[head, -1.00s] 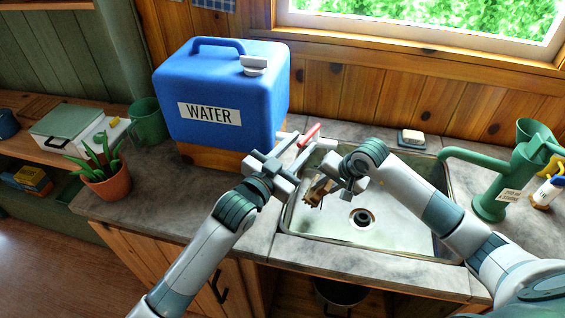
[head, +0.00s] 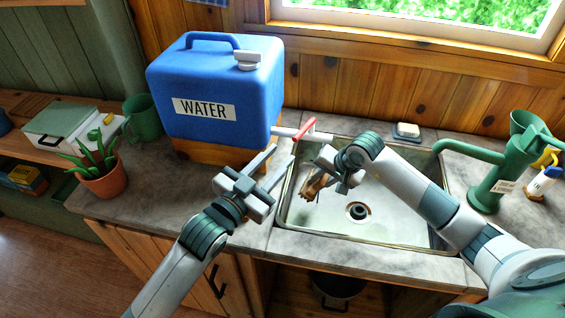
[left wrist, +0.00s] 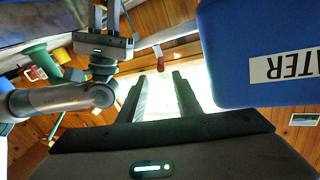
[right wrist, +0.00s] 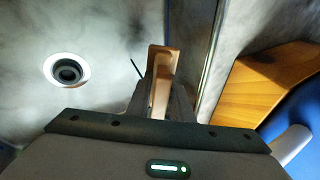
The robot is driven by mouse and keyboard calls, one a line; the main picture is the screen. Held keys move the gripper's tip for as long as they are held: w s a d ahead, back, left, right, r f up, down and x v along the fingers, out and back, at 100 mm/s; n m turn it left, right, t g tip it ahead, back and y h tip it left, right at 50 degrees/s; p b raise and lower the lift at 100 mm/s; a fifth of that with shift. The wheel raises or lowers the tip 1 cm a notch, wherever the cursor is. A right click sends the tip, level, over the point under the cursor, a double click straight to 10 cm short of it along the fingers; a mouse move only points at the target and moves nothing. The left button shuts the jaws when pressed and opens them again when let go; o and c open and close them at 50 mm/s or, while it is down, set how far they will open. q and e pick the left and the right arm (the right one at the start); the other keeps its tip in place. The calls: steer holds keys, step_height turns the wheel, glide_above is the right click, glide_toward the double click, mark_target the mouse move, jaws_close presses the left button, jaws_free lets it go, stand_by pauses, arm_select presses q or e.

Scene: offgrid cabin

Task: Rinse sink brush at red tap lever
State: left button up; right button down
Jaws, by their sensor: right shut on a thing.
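The red tap lever (head: 308,127) sits on the pale tap (head: 286,132) of the blue water container, above the sink's left back corner. It also shows in the left wrist view (left wrist: 158,62), beyond the fingertips. My left gripper (head: 281,156) is open and empty, in front of the tap and apart from the lever. My right gripper (head: 328,179) is shut on the wooden sink brush (head: 313,186) and holds it over the left part of the sink, below the tap. The brush's wood (right wrist: 161,75) shows between the right fingers; its bristles are hard to make out. I cannot see any water running.
The blue water container (head: 215,85) stands on a wooden block left of the sink (head: 400,215). A green hand pump (head: 490,185) stands right of the sink. Soap on a dish (head: 407,131) is behind it. A potted plant (head: 103,180) stands left. The counter's front left is clear.

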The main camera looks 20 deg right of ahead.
arm_select(q)
jaws_close()
steer(key=s+d+r+m+y, duration=0.2)
steer(key=s+r+m+y, duration=0.1)
steer(key=r, duration=0.5)
steer(key=shift+s, duration=0.8)
steer(key=shift+d+f, duration=0.1)
